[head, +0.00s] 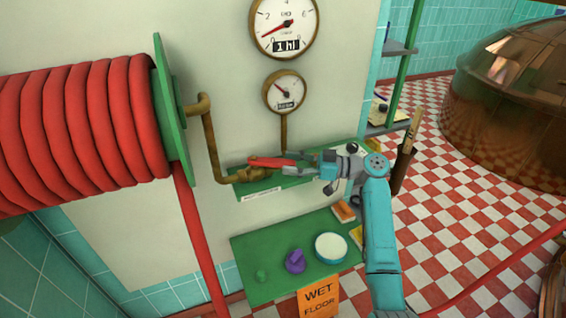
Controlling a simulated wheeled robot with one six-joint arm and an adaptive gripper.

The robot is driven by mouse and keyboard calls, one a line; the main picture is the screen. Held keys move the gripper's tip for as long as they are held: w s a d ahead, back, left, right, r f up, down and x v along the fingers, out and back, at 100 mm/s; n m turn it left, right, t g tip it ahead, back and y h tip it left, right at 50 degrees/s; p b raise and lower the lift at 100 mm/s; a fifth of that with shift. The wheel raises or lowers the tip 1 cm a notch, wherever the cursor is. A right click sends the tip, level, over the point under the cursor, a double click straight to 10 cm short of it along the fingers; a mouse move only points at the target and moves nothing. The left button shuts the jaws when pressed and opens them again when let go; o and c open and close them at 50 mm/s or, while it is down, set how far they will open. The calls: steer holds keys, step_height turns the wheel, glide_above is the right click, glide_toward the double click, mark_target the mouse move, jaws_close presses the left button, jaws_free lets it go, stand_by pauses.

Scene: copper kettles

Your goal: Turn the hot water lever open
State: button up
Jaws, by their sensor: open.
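A red lever (268,162) sits on the brass pipework against the pale wall, above a green shelf. It lies roughly level, with its right end toward my gripper. My gripper (300,163) is at the right end of the lever, with its grey fingers open. The fingers appear to be around or just beside the lever; I cannot tell whether they touch it. A small white label (262,195) is on the front edge of the green shelf; its text is too small to read.
A red hose reel (75,135) fills the left, its hose hanging down. Two gauges (285,25) (284,92) are above the lever. A lower green shelf (262,250) holds a purple object (295,262) and a white tub (331,248). A copper kettle (510,105) stands right.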

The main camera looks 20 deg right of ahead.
steer(key=v, duration=0.8)
steer(key=shift+s+d, duration=0.2)
steer(key=shift+d, duration=0.15)
steer(key=shift+a+f, duration=0.1)
steer(key=shift+a, duration=0.05)
steer(key=c, duration=0.6)
steer(key=a+f+h, duration=0.1)
steer(key=a+f+n+t, duration=0.1)
steer(key=a+f+t+h, duration=0.1)
steer(key=a, duration=0.1)
steer(key=shift+s+f+n+h, duration=0.1)
steer(key=shift+s+n+h, duration=0.2)
steer(key=shift+s+n, duration=0.1)
jaws_close()
steer(key=s+a+r+n+t+h, duration=0.3)
steer(key=s+a+n+t+h, duration=0.4)
steer(key=s, duration=0.4)
steer(key=h, duration=0.1)
glide_toward(277, 167)
steer(key=w+a, duration=0.3)
steer(key=a, duration=0.1)
steer(key=shift+w+d+r, duration=0.15)
steer(key=shift+w+d, duration=0.25)
steer(key=shift+w, duration=0.05)
steer(key=shift+w+d+r, duration=0.2)
steer(key=shift+w+d, duration=0.2)
steer(key=shift+w, duration=0.05)
steer(key=shift+w+d, duration=0.35)
steer(key=shift+w, duration=0.25)
